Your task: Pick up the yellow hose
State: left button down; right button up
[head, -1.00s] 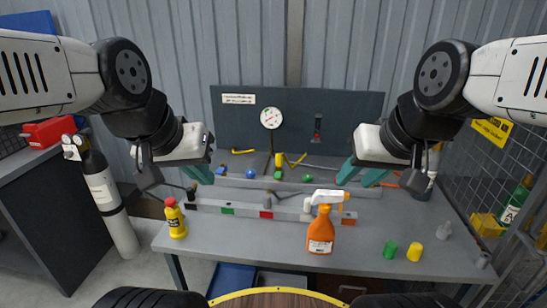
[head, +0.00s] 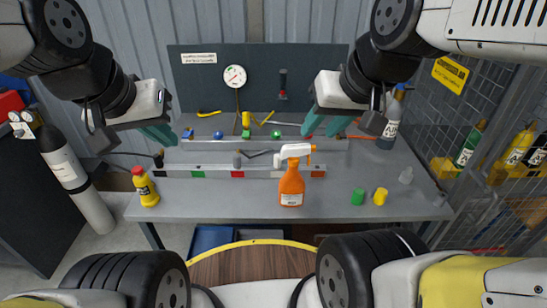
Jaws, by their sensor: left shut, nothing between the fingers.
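Two slim bent yellow pieces lie at the back of the grey workbench (head: 230,205): one at the left (head: 208,114), one near the middle (head: 266,118). I cannot tell which is the yellow hose. My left gripper (head: 165,138) has teal fingers shut and empty, above the bench's left part, to the left of both pieces. My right gripper (head: 319,132) has its teal fingers apart with nothing seen between them, to the right of both pieces. Neither gripper touches a yellow piece.
An orange spray bottle (head: 291,187) and a yellow bottle (head: 145,187) stand toward the front. A low rail with coloured blocks (head: 215,174) crosses the bench. A gauge (head: 234,77) stands behind. A gas cylinder (head: 75,180) is left; a wire cage (head: 470,110) is right.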

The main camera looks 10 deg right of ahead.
aim_at(246, 115)
jog(key=i+l+z, duration=0.1)
jog(key=z, duration=0.25)
jog(key=i+z, duration=0.35)
